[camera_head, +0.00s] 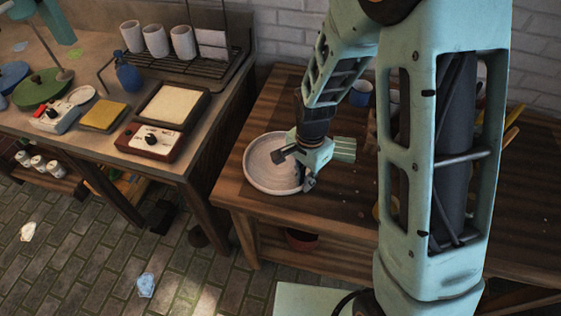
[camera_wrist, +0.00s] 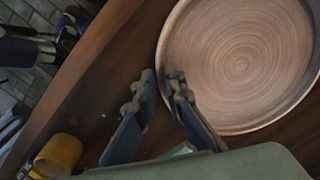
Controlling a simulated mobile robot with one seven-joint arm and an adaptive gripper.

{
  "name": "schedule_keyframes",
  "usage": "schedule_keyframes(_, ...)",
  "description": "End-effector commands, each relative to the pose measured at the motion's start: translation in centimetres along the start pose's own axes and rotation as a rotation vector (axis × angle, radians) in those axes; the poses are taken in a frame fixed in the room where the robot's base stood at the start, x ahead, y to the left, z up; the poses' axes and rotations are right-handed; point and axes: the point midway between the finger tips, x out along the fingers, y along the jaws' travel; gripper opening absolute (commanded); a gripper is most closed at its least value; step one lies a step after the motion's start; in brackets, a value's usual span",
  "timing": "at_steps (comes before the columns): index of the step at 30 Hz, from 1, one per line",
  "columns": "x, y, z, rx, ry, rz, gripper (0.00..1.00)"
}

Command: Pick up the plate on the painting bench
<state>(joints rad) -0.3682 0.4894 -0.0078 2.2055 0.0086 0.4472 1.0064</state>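A round, pale plate (camera_head: 262,160) with a raised rim lies flat on the wooden painting bench (camera_head: 238,190), near its left end. It also shows in the wrist view (camera_wrist: 245,65), with fine rings on its surface. My gripper (camera_head: 294,172) is at the plate's right side, tilted. In the wrist view my gripper (camera_wrist: 159,80) has its two fingers apart with a narrow gap, one fingertip over the plate's edge and the other just outside it. I see nothing clamped between them. Whether a finger touches the rim cannot be told.
A blue cup (camera_head: 360,93) stands farther back on the bench. A yellow cup (camera_wrist: 58,154) shows in the wrist view. The left worktable holds white cups on a rack (camera_head: 165,62), a red-brown scale (camera_head: 152,142) and a blue bottle (camera_head: 128,77). My arm hides much of the bench's right side.

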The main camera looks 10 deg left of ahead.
Motion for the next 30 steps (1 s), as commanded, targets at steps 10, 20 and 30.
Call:
schedule_keyframes(10, 0.16, 0.0, -0.02, 0.0, 0.0, -0.001, 0.0)
schedule_keyframes(20, 0.14, 0.0, -0.01, 0.0, 0.0, 0.0, 0.0)
schedule_keyframes(30, -0.2, -0.07, -0.11, 0.0, 0.001, -0.002, 0.0)
